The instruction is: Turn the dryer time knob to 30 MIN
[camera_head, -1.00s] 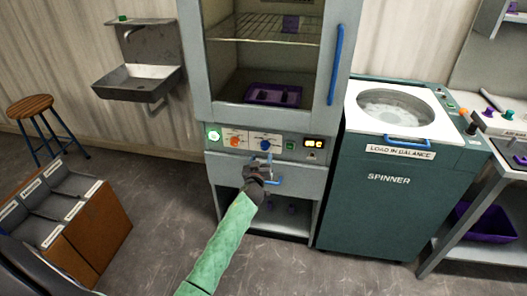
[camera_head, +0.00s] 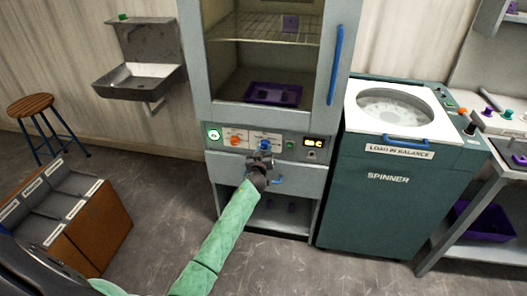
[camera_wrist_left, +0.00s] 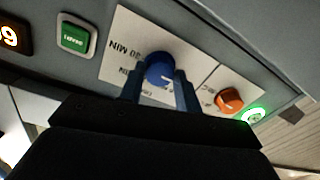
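The blue dryer time knob (camera_head: 265,145) is on the dryer's control panel (camera_head: 240,140), right of an orange knob (camera_head: 235,141). My left gripper (camera_head: 262,160) is raised in front of the panel, just below the blue knob. In the left wrist view the blue knob (camera_wrist_left: 160,70) lies between the tips of the two fingers (camera_wrist_left: 160,88), which are apart with one on each side. I cannot tell if they touch it. The wrist view is upside down; "30 MIN" is printed left of the knob. A pale mark shows on the knob's lower right. My right gripper is not in view.
The wrist view also shows the orange knob (camera_wrist_left: 229,99), a glowing green button (camera_wrist_left: 254,115), a green square button (camera_wrist_left: 74,37) and a lit display (camera_wrist_left: 10,38) close by. The spinner (camera_head: 385,190) stands right of the dryer. The dryer door has a blue handle (camera_head: 335,65).

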